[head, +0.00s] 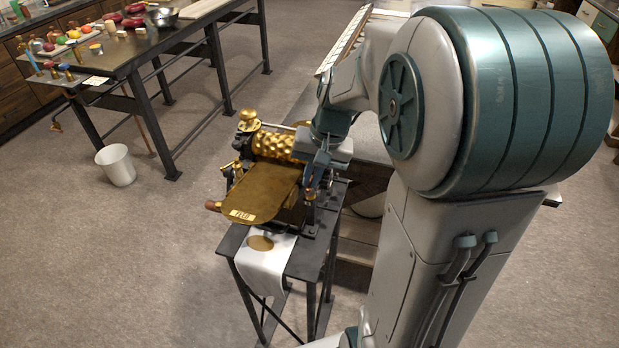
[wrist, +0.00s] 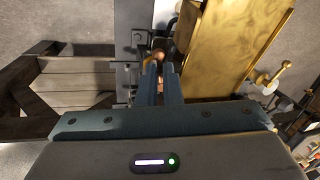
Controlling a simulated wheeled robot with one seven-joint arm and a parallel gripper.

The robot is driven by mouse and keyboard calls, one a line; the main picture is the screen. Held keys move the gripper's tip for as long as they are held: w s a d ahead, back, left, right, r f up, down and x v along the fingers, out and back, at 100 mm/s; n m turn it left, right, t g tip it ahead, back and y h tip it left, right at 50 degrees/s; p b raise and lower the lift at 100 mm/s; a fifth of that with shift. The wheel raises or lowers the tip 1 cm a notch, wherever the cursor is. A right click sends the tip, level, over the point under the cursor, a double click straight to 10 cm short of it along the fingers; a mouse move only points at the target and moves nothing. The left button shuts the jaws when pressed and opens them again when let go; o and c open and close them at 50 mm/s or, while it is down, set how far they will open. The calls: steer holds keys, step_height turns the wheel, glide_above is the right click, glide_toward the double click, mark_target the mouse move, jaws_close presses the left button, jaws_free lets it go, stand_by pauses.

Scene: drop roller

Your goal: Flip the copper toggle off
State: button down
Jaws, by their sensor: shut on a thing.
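The brass drop roller (head: 255,190), with a bumpy roller and a flat plate, stands on a dark metal stand. My gripper (head: 310,188) reaches down at its right side. In the wrist view, my gripper (wrist: 161,70) has its two blue fingers close together at the edge of the brass plate (wrist: 225,45). A small copper-coloured tip, the copper toggle (wrist: 159,56), shows at the fingertips, and the fingers are shut on it. Most of the toggle is hidden by the fingers, so its tilt cannot be told. It is hidden in the head view.
A white cloth (head: 264,268) hangs over the front of the stand (head: 303,262). A wooden-handled lever (head: 213,206) sticks out at the roller's left. A workbench (head: 160,50) with bowls and coloured items stands at the back left, beside a white bucket (head: 116,166).

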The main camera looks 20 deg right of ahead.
steer(key=shift+d+n+b, duration=0.25)
steer(key=shift+n+b, duration=0.05)
steer(key=shift+n, duration=0.8)
steer(key=shift+r, duration=0.1)
steer(key=c, duration=1.6)
jaws_free()
steer(key=shift+g, duration=0.3)
steer(key=v, duration=1.3)
steer(key=shift+r+b, duration=0.35)
steer(key=shift+b, duration=0.1)
steer(key=shift+s+d, duration=0.1)
